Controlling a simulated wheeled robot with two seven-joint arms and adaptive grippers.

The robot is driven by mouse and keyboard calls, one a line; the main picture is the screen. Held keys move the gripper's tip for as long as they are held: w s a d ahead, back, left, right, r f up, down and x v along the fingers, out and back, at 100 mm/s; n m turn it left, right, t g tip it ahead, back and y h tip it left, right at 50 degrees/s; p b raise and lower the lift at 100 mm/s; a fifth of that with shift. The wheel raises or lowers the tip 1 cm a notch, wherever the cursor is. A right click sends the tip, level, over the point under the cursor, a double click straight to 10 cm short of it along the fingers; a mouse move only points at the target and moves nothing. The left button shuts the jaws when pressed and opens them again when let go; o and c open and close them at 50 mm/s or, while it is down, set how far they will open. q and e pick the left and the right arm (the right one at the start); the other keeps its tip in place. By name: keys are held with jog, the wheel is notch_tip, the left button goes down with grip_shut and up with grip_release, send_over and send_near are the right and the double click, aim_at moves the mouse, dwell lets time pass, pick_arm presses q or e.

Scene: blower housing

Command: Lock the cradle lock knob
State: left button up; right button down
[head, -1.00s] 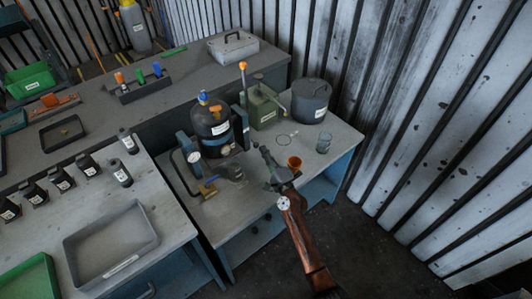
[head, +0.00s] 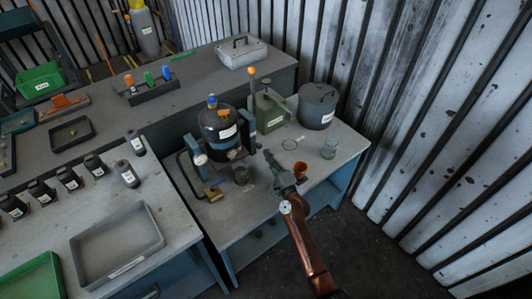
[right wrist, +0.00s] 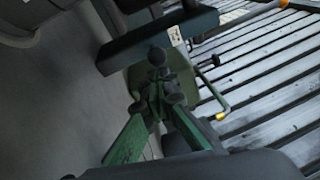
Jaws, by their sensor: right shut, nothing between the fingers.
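The blower housing (head: 218,127) is a dark, rounded vessel with a white label, held between the blue posts of its cradle (head: 190,157). My right gripper (head: 273,168) is at the front right of the cradle, apart from the housing. In the right wrist view its green fingers (right wrist: 157,92) come together and are shut on nothing. My left gripper is not in view.
A small dark cup (head: 241,174) is in front of the cradle.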

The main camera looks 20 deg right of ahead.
jog(key=s, duration=0.3)
jog(key=s+f, duration=0.1)
jog(key=s, duration=0.6)
jog(key=shift+d+f, duration=0.15)
jog(key=shift+d, duration=0.25)
